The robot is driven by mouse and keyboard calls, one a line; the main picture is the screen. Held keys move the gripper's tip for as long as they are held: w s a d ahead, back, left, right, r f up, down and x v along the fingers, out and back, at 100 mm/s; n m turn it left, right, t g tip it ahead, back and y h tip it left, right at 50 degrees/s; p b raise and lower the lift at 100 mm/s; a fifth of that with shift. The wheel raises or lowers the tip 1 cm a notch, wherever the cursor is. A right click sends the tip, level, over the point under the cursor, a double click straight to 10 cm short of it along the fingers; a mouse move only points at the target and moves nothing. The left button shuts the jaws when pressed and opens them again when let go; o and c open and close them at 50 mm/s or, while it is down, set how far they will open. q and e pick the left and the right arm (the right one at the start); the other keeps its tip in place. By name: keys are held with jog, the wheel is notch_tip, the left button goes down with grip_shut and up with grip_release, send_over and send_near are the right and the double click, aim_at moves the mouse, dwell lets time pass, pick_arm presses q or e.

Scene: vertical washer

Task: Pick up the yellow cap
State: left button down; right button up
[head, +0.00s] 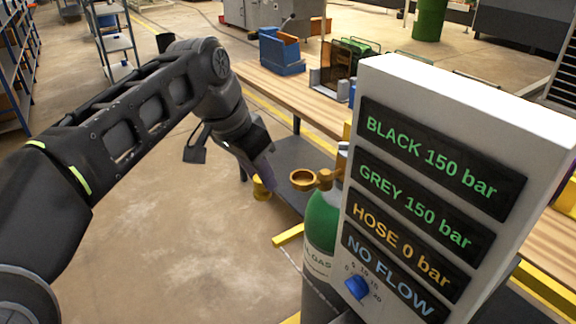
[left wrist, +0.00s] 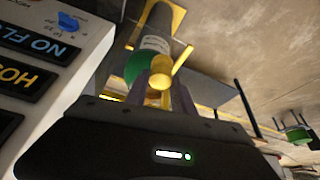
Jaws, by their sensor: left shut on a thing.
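The yellow cap (head: 260,189) is at the fingertips of my left gripper (head: 266,176), to the left of the green gas cylinder (head: 322,222). In the left wrist view the yellow cap (left wrist: 161,68) sits between the two fingers of the left gripper (left wrist: 162,88), and a yellow bar sticks out to its upper right. The left gripper is shut on the cap and partly hides it. A brass ring (head: 303,180) is beside the cylinder's brass valve, right of the gripper and apart from it. My right gripper is not in view.
A white panel (head: 470,105) with pressure displays and a blue knob (head: 357,287) stands at the right, hiding part of the cylinder. A wooden bench (head: 300,98) with a blue bin (head: 281,52) is behind. Open floor (head: 170,250) lies to the left.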

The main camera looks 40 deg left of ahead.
pick_arm(q)
jog(key=s, duration=0.6)
jog(key=shift+s+a+b, duration=0.2)
jog(key=shift+a+b, duration=0.1)
jog(key=shift+b, duration=0.15)
